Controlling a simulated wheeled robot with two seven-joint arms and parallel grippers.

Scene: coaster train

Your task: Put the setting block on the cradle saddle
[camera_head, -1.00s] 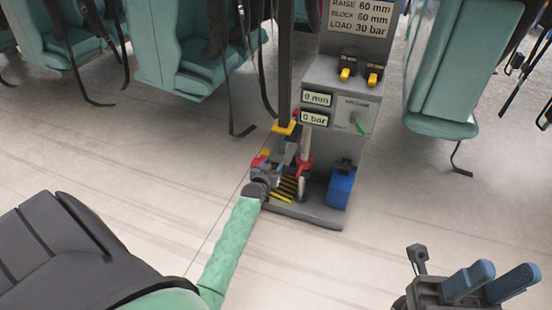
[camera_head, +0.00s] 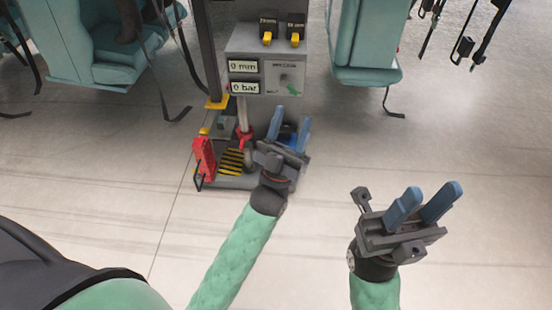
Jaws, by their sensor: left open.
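A red block-like piece with a dark loop (camera_head: 204,160) stands at the left edge of the grey machine's base (camera_head: 228,183). I cannot tell which is the setting block. A grey rod with a red collar (camera_head: 244,138) stands mid-base; a yellow plate (camera_head: 217,103) is at the dark column. I cannot tell which part is the cradle saddle. My left gripper is open, nothing visible between its fingers. My right gripper (camera_head: 432,190) is open and empty over the floor.
The machine's panel (camera_head: 265,75) shows 0 mm and 0 bar, with two yellow-tipped switches (camera_head: 281,38) above. Teal seats (camera_head: 366,45) with hanging straps stand at the back left and right. The floor on the right and in front is clear.

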